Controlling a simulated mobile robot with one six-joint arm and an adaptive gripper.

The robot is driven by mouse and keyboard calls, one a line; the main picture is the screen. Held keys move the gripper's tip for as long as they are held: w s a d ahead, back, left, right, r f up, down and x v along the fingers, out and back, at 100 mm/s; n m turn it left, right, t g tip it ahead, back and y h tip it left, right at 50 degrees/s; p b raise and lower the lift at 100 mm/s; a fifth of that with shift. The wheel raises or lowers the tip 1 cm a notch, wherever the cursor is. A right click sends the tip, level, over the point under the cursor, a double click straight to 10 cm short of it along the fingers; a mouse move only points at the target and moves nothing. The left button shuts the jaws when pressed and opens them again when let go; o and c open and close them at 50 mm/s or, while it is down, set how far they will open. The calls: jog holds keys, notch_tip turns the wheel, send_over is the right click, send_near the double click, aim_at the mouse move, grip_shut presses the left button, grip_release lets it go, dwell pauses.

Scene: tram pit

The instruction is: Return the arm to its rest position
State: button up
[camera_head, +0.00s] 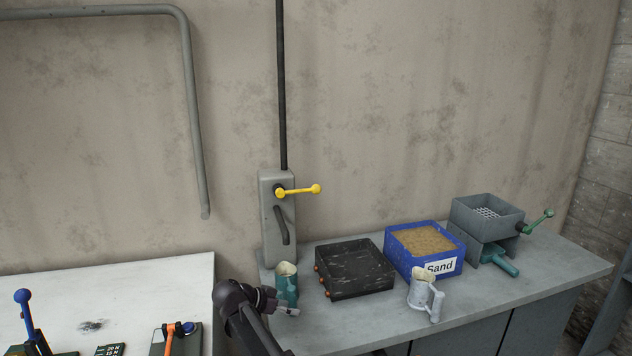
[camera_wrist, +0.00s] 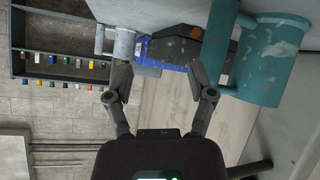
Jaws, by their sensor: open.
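My gripper (camera_head: 291,312) is low at the front edge of the grey bench, close to the teal mug (camera_head: 286,284). In the wrist view my gripper (camera_wrist: 158,88) has its two fingers spread wide, with nothing between them. The teal mug (camera_wrist: 270,62) stands large at the right there, its handle beside the right finger; I cannot tell whether they touch. In the head view the mug is upright, and my arm and gripper cover part of its lower side.
The bench holds a black tray (camera_head: 355,268), a blue sand box (camera_head: 408,266), a whitish mug (camera_head: 420,293) and a grey cranked box (camera_head: 486,215). A grey lever box (camera_head: 278,225) with a yellow handle stands behind. A white table (camera_head: 150,290) is at left.

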jog(key=s+d+f+n+g+y, duration=0.1)
jog(key=s+d+f+n+y, duration=0.1)
jog(key=s+d, duration=0.3)
jog(key=s+d+f+n+g+y+p, duration=0.1)
jog(key=s+d+n+y, duration=0.3)
jog(key=d, duration=0.7)
jog(key=s+d+f+n+g+y+p, duration=0.1)
jog(key=s+d+f+n+g+y, duration=0.2)
jog(key=s+d, duration=0.4)
jog(key=shift+s+d+y, duration=0.3)
jog(key=shift+d+y, duration=0.1)
jog(key=shift+d, duration=0.7)
jog(key=shift+c, duration=0.2)
